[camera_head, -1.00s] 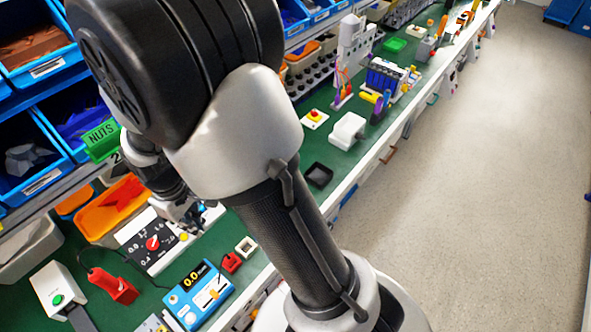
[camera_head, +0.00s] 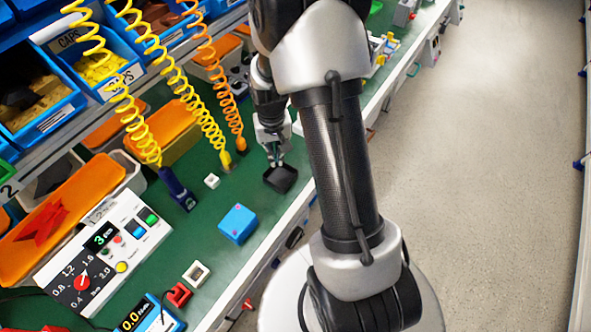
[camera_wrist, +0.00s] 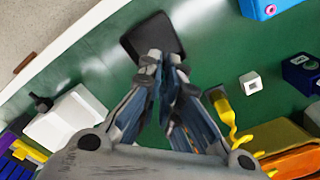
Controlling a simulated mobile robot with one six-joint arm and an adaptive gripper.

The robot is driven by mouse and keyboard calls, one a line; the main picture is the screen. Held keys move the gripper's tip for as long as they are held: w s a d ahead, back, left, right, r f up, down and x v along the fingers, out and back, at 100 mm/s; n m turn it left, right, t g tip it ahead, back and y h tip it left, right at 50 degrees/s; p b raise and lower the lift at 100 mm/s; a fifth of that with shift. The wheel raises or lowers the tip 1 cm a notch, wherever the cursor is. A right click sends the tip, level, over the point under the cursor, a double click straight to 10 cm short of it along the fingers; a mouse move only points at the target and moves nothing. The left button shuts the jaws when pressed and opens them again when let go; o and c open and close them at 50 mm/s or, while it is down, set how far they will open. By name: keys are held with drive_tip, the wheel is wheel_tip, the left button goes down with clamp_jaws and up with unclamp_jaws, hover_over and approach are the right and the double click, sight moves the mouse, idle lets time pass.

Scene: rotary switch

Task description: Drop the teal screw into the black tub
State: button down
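The black tub (camera_head: 281,178) is a small dark square tray on the green bench top near its front edge. It also shows in the wrist view (camera_wrist: 150,32), just beyond my fingertips, and the part of its inside that shows looks empty. My gripper (camera_head: 275,160) points down at the tub's far edge in the head view. In the wrist view my gripper (camera_wrist: 165,62) has its fingertips close together, overlapping the tub's near rim. I cannot make out a teal screw; anything between the fingers is hidden or too small to tell.
A blue box (camera_head: 238,223) and a small white block (camera_head: 212,181) stand on the bench to the left. Coiled yellow and orange cords (camera_head: 207,60) hang left of my arm, one with a dark blue tool (camera_head: 177,189). A white device (camera_wrist: 68,122) lies beside the tub.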

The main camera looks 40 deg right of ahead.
drive_tip(key=b, duration=0.2)
hover_over(281, 179)
wheel_tip(281, 179, down, 6)
drive_tip(key=shift+a+f, duration=0.1)
drive_tip(key=shift+f+b, duration=0.75)
drive_tip(key=shift+f, duration=1.25)
drive_tip(key=shift+f, duration=0.2)
drive_tip(key=c, duration=1.8)
unclamp_jaws()
drive_tip(key=shift+r, duration=0.1)
